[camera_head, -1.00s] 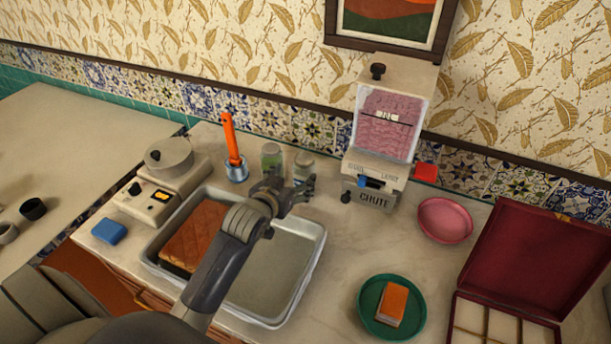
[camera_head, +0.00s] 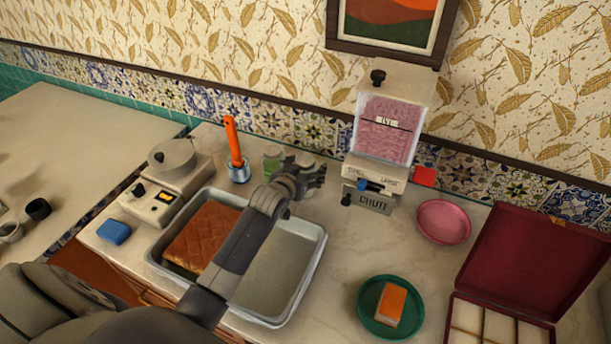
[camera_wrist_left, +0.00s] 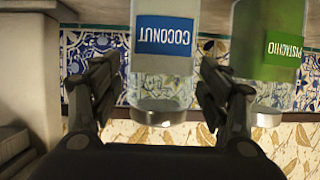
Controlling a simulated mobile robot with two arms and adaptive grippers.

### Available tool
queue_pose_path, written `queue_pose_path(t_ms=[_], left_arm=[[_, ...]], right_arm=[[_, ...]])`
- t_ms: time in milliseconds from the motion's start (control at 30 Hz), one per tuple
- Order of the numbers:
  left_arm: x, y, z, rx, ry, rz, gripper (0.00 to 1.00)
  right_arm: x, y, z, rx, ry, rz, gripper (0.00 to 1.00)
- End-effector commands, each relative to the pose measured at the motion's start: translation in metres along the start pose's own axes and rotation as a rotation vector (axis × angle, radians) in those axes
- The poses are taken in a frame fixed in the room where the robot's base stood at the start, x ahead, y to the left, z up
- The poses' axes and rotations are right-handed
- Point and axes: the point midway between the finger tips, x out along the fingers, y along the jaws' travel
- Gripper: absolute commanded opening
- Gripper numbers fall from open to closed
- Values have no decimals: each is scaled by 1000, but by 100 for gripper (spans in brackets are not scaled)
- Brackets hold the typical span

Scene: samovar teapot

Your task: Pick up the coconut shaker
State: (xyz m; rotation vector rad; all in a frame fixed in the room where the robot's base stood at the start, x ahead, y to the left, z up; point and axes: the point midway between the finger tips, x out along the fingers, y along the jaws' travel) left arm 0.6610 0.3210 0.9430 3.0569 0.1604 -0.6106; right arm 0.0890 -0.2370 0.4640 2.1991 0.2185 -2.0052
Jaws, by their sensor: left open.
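The coconut shaker (camera_wrist_left: 162,60) is a clear jar with a blue COCONUT label. It appears upside down in the left wrist view, between the spread fingers of my left gripper (camera_wrist_left: 158,80), with a visible gap on each side. In the head view the coconut shaker (camera_head: 304,160) stands at the back of the counter, mostly hidden behind my left gripper (camera_head: 314,172). The gripper is open and empty. The pistachio shaker (camera_wrist_left: 268,60), with a green label, is just right of the fingers in the wrist view. My right gripper is not in view.
A metal tray (camera_head: 322,255) with a brown cake (camera_head: 203,236) lies under my left arm. An orange-handled tool (camera_head: 233,140) stands in a cup left of the shakers. The chute dispenser (camera_head: 372,180) is to the right. Open counter lies between tray and green plate (camera_head: 365,320).

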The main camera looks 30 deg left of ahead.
Motion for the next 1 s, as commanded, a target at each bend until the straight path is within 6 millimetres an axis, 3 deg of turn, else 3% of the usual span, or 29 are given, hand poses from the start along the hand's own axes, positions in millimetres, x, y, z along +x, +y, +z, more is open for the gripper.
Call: queue_pose_path(t_ms=[200, 433, 767, 1000], left_arm=[[0, 0, 0, 0, 0, 0, 68], [0, 0, 0, 0, 0, 0, 15], [-1, 0, -4, -1, 4, 1, 15], [-15, 0, -41, 0, 11, 0, 15]], right_arm=[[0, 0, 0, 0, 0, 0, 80], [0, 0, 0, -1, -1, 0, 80], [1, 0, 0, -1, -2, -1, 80], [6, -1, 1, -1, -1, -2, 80]])
